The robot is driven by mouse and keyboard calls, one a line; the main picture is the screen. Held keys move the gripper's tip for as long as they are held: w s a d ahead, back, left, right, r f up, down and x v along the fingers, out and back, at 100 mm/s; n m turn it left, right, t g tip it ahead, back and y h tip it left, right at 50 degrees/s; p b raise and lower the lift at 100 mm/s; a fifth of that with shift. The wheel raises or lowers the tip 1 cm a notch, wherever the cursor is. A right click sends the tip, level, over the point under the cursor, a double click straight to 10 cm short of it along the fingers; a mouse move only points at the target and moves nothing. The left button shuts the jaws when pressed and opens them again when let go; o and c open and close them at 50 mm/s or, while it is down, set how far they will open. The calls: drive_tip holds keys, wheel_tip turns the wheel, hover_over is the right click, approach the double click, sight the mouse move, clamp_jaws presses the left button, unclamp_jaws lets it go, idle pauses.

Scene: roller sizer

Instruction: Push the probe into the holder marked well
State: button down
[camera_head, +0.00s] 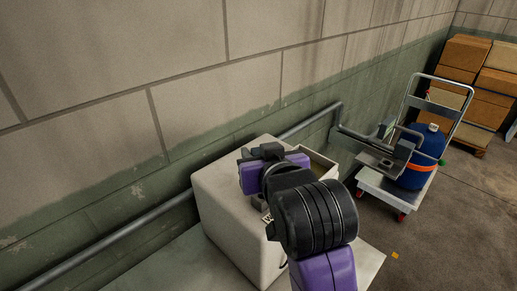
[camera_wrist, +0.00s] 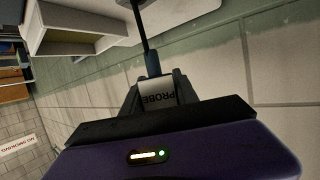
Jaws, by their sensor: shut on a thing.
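My gripper (camera_wrist: 157,90) is shut on the probe (camera_wrist: 154,92), a pale piece with the word PROBE, upside down in the wrist view. A dark cable or rod (camera_wrist: 143,35) runs from the probe toward the top of that view. In the head view, my gripper (camera_head: 262,152) is at the far top side of a large off-white block (camera_head: 225,205); my arm hides the probe there. A small white label (camera_head: 267,217) starting with W shows at the arm's edge. The rest of it and any holder beside it are hidden, so I cannot tell how probe and holder stand.
A cream open box (camera_head: 322,163) is right of my gripper. A grey pipe (camera_head: 110,240) runs along the block wall behind. A trolley (camera_head: 380,190) with a blue container (camera_head: 420,160) stands right, with stacked cartons (camera_head: 480,85) beyond. Floor at the lower right is mostly clear.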

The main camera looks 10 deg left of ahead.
drive_tip(key=shift+f+b, duration=0.95)
drive_tip(key=shift+f, duration=1.1)
drive_tip(key=shift+p, duration=0.85)
drive_tip(key=shift+f+b, duration=1.05)
drive_tip(key=shift+f, duration=1)
drive_tip(key=c, duration=0.9)
unclamp_jaws()
drive_tip(key=shift+r, duration=0.1)
drive_tip(key=shift+o, duration=0.2)
drive_tip(key=shift+b+v, duration=0.35)
drive_tip(key=shift+v, duration=3.6)
